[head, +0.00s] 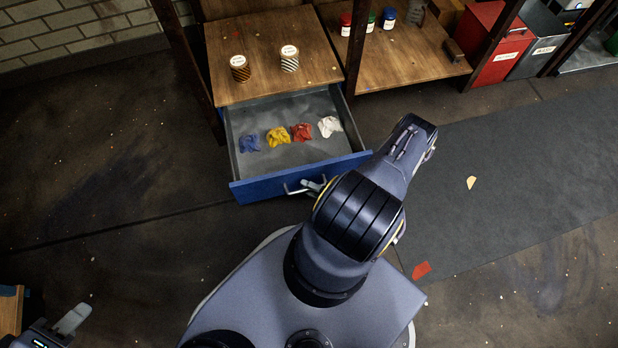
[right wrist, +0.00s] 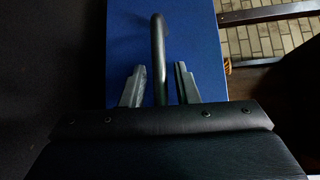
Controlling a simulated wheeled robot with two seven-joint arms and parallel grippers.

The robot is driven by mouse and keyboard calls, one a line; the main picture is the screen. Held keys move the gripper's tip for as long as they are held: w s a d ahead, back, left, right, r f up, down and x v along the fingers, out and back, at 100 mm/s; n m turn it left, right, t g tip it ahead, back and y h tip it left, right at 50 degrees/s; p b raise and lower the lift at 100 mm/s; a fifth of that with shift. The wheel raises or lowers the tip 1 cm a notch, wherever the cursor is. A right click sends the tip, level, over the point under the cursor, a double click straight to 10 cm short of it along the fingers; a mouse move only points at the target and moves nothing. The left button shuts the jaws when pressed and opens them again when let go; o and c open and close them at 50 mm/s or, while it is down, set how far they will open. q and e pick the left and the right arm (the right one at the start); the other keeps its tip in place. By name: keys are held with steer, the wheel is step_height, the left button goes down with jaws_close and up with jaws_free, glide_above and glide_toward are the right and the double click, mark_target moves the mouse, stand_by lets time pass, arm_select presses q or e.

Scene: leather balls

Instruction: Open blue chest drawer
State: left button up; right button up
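The blue chest drawer (head: 262,187) stands pulled well out in the head view, its grey inside visible. Its metal handle (head: 298,190) is on the blue front. In the right wrist view the handle (right wrist: 158,50) passes between the fingers of my right gripper (right wrist: 160,85), with gaps on both sides, so the gripper is open around it. In the head view my right arm covers most of that gripper. My left gripper (head: 70,318) is at the lower left corner, far from the drawer; only one finger shows clearly.
Blue (head: 249,143), yellow (head: 279,137), red (head: 302,132) and white (head: 329,126) crumpled pieces lie in the drawer. Two striped containers (head: 240,68) stand on the chest top. A red bin (head: 490,45) is at the upper right. The floor left of the drawer is clear.

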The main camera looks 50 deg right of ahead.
steer(key=shift+o, duration=0.3)
steer(key=shift+s+d+r, duration=0.1)
steer(key=shift+s, duration=0.3)
steer(key=f+p+v, duration=0.1)
steer(key=v, duration=0.6)
steer(key=shift+r+p, duration=0.4)
steer(key=shift+r, duration=0.1)
